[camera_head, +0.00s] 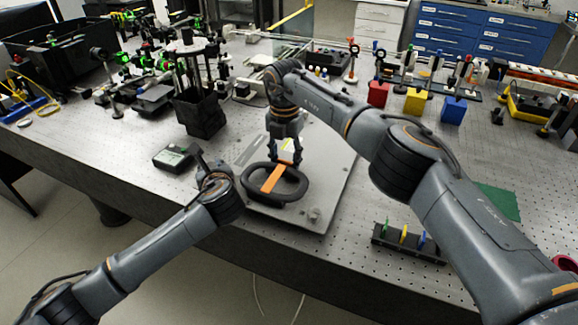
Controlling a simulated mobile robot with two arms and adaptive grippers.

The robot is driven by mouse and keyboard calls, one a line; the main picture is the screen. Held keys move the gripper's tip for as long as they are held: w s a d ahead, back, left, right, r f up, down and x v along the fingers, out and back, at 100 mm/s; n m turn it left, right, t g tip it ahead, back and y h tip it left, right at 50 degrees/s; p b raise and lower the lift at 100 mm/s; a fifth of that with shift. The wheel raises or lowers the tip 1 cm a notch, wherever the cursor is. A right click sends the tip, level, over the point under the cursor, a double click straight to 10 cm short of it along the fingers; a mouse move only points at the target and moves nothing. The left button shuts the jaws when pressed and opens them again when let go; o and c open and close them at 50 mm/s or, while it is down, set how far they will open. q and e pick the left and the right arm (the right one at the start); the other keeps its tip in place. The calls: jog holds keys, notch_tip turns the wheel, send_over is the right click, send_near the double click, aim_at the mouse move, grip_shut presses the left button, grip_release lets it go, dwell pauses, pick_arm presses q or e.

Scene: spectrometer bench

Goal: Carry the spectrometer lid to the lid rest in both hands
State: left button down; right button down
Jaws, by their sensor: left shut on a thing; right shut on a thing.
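A black oval piece with an orange bar across it, which looks like the spectrometer lid (289,190), is over a pale grey plate (318,190) near the bench's front edge. I cannot tell whether it touches the plate. My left gripper (217,172) is at the left end of the lid, shut on it; its fingertips are largely hidden by my wrist. My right gripper (285,155) points down at the lid's far side, shut on it, with a small pale yellowish patch between its fingers. I cannot pick out the lid rest for certain.
A small dark meter (175,158) sits left of my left gripper. A black holder with coloured pieces (407,243) stands at the front right. Red, yellow and blue blocks (453,110) stand behind my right arm. Optics (155,90) crowd the back left. Bare bench (228,125) shows behind the meter.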

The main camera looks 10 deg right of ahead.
pick_arm(q)
jog(key=c, duration=1.1)
grip_release()
jog(key=shift+f, duration=0.1)
pick_arm(e)
jog(key=c, duration=0.7)
grip_release()
pick_arm(q)
jog(key=shift+s, duration=0.15)
pick_arm(e)
jog(key=shift+s+r, duration=0.1)
jog(key=shift+s, duration=0.05)
pick_arm(q)
jog(key=shift+s+d+r, duration=0.1)
jog(key=shift+s+r, duration=0.1)
jog(key=shift+s, duration=0.1)
pick_arm(e)
jog(key=shift+r, duration=0.15)
pick_arm(q)
jog(key=v, duration=1.1)
pick_arm(e)
notch_tip(320, 180, up, 12)
jog(key=shift+f, duration=0.2)
pick_arm(q)
jog(key=shift+s, duration=0.15)
